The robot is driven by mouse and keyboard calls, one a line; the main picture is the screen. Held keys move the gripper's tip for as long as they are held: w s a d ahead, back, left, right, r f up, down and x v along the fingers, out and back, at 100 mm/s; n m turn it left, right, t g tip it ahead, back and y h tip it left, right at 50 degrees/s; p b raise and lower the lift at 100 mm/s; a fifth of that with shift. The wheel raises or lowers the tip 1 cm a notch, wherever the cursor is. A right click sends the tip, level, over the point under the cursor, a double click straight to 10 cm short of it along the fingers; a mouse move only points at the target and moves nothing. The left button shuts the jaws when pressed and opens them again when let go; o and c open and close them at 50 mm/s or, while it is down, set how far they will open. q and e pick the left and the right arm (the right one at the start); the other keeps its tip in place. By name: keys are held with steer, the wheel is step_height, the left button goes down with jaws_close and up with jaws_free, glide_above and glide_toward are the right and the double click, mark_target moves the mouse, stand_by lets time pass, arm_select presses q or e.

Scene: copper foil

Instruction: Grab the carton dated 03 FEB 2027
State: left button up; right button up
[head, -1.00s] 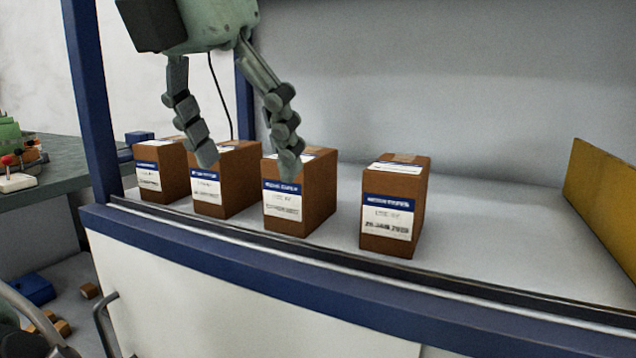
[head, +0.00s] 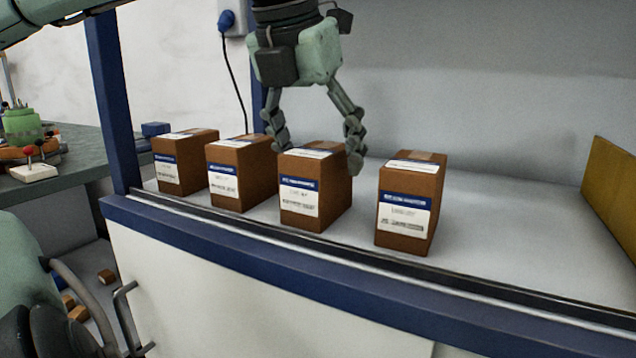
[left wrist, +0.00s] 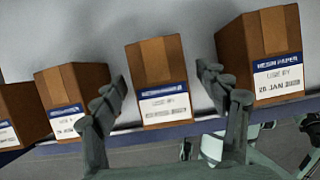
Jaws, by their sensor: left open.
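Four brown cartons with blue-and-white labels stand in a row on a pale shelf: far-left carton (head: 182,165), second carton (head: 240,172), third carton (head: 312,190) and right-hand carton (head: 408,205). The right-hand label in the left wrist view (left wrist: 278,82) seems to show a JAN date; its day and year are unclear. The other dates are too blurred to read. My left gripper (head: 318,158) is open above the third carton. In the left wrist view, that carton (left wrist: 160,80) lies between the spread fingers, with no visible grip. My right gripper is out of view.
A blue front rail (head: 330,268) edges the shelf, and a blue post (head: 112,100) stands at its left. A yellow panel (head: 612,195) closes the right side. The shelf is clear between the right-hand carton and the panel.

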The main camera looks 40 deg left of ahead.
arm_select(q)
steer(key=shift+f+b, duration=0.2)
steer(key=shift+b, duration=0.1)
stand_by(0.4)
steer(key=c, duration=1.4)
steer(key=shift+c, duration=0.7)
steer(key=shift+r, duration=0.1)
